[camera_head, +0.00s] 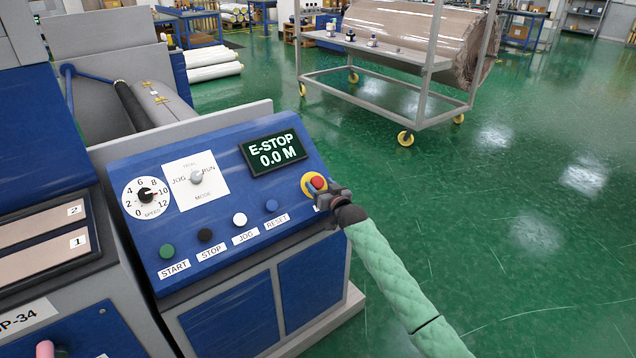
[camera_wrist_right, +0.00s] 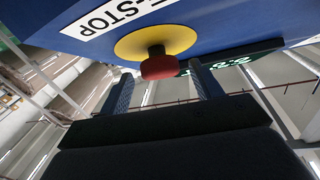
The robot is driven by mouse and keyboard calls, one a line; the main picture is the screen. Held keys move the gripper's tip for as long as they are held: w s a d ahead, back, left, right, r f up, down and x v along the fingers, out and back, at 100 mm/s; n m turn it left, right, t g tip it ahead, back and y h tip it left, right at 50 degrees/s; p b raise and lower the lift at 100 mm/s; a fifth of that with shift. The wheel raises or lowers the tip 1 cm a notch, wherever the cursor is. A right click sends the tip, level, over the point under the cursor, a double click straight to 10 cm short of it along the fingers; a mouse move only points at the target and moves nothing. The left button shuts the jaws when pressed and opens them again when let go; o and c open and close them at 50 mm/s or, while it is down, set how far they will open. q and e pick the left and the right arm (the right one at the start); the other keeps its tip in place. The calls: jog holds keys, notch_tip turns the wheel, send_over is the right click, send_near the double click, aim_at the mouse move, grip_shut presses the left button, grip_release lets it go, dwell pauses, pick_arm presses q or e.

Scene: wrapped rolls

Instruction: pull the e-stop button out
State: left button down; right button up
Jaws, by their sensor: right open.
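The e-stop button (camera_head: 317,182) is a red knob on a round yellow plate (camera_head: 306,190) at the right end of the blue control panel. In the right wrist view the red button (camera_wrist_right: 159,66) stands out from the yellow plate (camera_wrist_right: 130,44). My right gripper (camera_head: 323,194) is at the button, its arm in a green sleeve coming from the lower right. In the wrist view my right gripper (camera_wrist_right: 161,72) is open, with a finger on each side of the button and a gap on both sides.
The panel display (camera_head: 273,153) reads "E-STOP 0.0 M". The white jog button (camera_head: 239,219) and blue reset button (camera_head: 271,206) sit left of the e-stop. A wheeled cart (camera_head: 385,52) stands behind by a wrapped roll (camera_head: 415,25). Green floor right of the panel is clear.

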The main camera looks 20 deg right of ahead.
pick_arm(q)
jog(key=shift+s+a+r, duration=0.1)
jog(key=shift+s+a, duration=0.05)
jog(key=shift+a, duration=0.05)
pick_arm(e)
jog(key=shift+w+a, duration=0.25)
jog(key=shift+w, duration=0.85)
jog(key=shift+c, duration=0.3)
jog(key=c, duration=1.3)
jog(key=shift+s+r+p, duration=0.15)
jog(key=shift+r+p, duration=0.1)
jog(key=shift+p, duration=0.15)
jog(key=shift+c, duration=0.3)
jog(key=shift+s+d+r+p, duration=0.15)
jog(key=shift+s+r+p, duration=0.25)
jog(key=shift+r+p, duration=0.15)
jog(key=shift+s, duration=0.1)
jog(key=shift+f, duration=0.1)
pick_arm(q)
jog(key=shift+s+a+r+g+y, duration=0.15)
jog(key=shift+a+r+y, duration=0.05)
jog(key=shift+a+r, duration=0.4)
jog(key=shift+s+a+r+g+y, duration=0.15)
jog(key=shift+a+r+y, duration=0.05)
jog(key=shift+a+r, duration=0.4)
pick_arm(e)
jog(key=o, duration=1.4)
jog(key=shift+d, duration=0.1)
jog(key=shift+s, duration=0.1)
